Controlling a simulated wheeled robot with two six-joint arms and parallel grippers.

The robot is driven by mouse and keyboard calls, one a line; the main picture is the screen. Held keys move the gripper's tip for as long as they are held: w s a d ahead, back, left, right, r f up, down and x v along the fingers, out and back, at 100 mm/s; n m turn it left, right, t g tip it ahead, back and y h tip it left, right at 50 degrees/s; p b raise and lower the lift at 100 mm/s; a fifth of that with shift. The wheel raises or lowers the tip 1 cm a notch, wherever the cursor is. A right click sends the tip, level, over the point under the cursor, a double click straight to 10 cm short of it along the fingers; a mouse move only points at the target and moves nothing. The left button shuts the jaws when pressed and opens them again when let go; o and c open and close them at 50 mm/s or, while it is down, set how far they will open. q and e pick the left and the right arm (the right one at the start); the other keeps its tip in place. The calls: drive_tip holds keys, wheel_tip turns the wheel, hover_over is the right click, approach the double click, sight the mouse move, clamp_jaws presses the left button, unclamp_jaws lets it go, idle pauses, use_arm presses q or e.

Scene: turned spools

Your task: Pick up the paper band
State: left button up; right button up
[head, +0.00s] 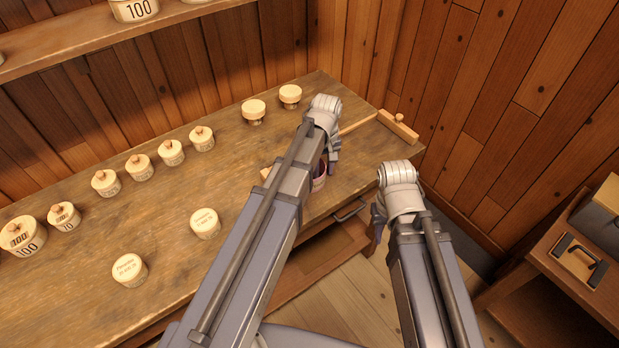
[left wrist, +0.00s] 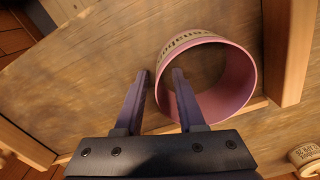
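The paper band (left wrist: 240,88) is a ring with a pink inside and a cream, lettered outer face. In the left wrist view it lies on the wooden bench (left wrist: 110,45). In the head view, the band (head: 319,183) shows only in part beside my left arm, near the bench's front edge. My left gripper (left wrist: 163,74) is open. Its fingers appear on either side of the band's near-left wall, one outside and one over the opening; contact is unclear. My right gripper (head: 377,228) hangs off the bench front, mostly hidden by its arm.
A wooden bar with a knob (head: 398,125) and a thin rod lies at the bench's right end. Several lidded round pots, such as one at left (head: 22,236), and pale spools (head: 205,223) stand leftward. A drawer handle (head: 350,211) juts from the bench front.

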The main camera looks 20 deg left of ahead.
use_arm(q)
drive_tip(key=shift+c, duration=0.3)
clamp_jaws()
idle(0.3)
drive_tip(key=shift+r, duration=0.1)
wheel_tip(320, 180, up, 10)
drive_tip(key=p, duration=1)
